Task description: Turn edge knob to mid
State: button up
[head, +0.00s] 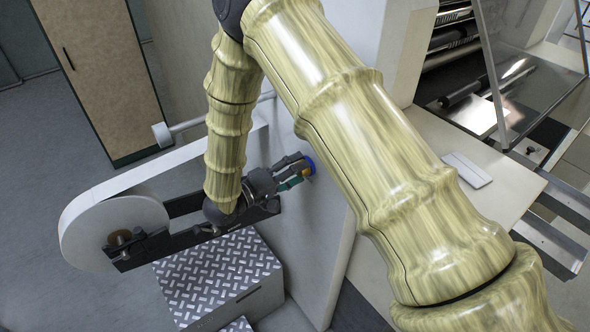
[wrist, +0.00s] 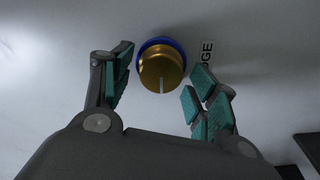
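The edge knob (wrist: 161,72) is a gold knob with a blue ring around its base, on a pale panel in the wrist view. A light pointer line on it points toward the bottom of the picture. Part of a label reading "GE" (wrist: 207,53) shows to its right. My gripper (wrist: 160,88) has its teal-padded fingers apart, one on each side of the knob, with gaps showing. In the head view the knob (head: 308,166) is small, just beyond my gripper (head: 297,173) on the side panel.
A large white film roll (head: 92,235) on a dark bracket stands at the left, its web running up behind my arm. A diamond-plate step (head: 218,275) lies below. A tan cabinet (head: 100,70) stands at the back left. My arm hides part of the machine.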

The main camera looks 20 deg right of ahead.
jog(key=v, duration=1.2)
dwell(0.5)
